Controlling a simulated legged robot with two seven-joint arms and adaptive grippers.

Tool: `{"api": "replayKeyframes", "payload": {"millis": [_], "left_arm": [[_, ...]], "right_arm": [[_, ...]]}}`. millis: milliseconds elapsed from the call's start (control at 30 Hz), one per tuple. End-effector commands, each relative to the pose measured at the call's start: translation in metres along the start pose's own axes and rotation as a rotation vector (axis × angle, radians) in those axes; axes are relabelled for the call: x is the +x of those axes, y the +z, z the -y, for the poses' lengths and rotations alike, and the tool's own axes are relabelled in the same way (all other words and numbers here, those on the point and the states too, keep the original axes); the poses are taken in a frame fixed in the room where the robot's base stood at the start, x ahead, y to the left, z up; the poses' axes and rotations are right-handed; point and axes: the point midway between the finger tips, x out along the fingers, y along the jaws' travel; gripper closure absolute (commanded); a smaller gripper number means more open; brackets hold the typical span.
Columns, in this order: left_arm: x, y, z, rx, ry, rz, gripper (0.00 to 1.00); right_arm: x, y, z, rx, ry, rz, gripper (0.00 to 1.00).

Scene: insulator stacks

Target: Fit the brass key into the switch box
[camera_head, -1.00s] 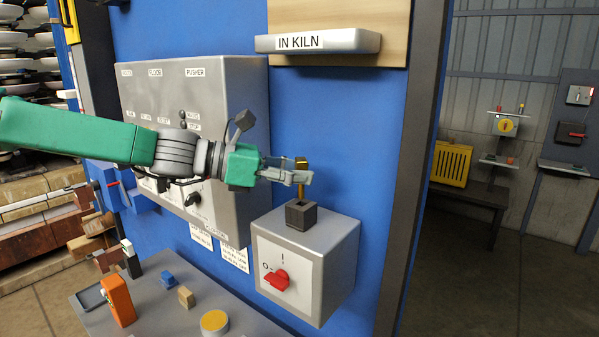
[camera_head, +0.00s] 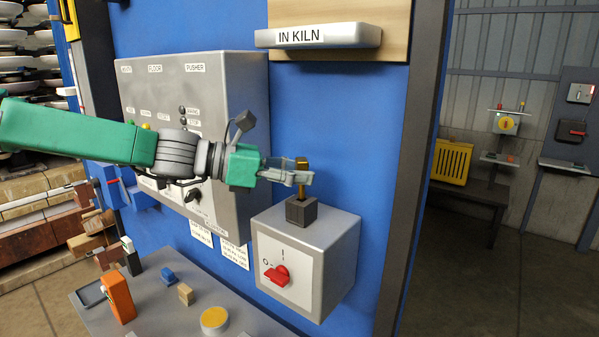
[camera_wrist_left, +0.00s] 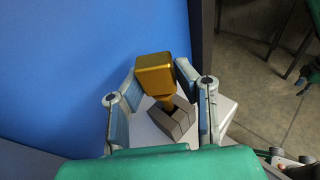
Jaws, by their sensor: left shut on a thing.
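The brass key (camera_head: 302,168) is upright in my left gripper (camera_head: 301,178), which is shut on it beneath its block-shaped head. The switch box (camera_head: 336,254) is a grey box on the blue panel with a red rotary handle (camera_head: 276,275) on its white front. A dark square socket (camera_head: 301,212) stands on its top. The key's shaft reaches down to the socket's opening; how far it is inside I cannot tell. In the left wrist view the golden key head (camera_wrist_left: 155,75) lies between the fingers, with the socket (camera_wrist_left: 174,124) below. My right gripper is not in view.
A grey control cabinet (camera_head: 226,110) stands behind my left arm. The IN KILN shelf (camera_head: 350,37) juts out above the key. A grey table (camera_head: 150,305) at lower left carries an orange device (camera_head: 119,298), small blocks and a yellow disc (camera_head: 214,319).

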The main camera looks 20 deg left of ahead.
Motion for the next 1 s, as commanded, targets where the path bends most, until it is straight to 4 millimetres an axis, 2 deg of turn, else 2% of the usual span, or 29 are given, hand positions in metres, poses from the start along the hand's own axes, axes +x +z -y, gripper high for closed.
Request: {"api": "replayKeyframes", "payload": {"millis": [1000], "left_arm": [[0.006, -0.025, 0.001, 0.0, 0.0, 0.001, 1.0]], "right_arm": [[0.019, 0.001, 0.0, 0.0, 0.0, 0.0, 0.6]]}}
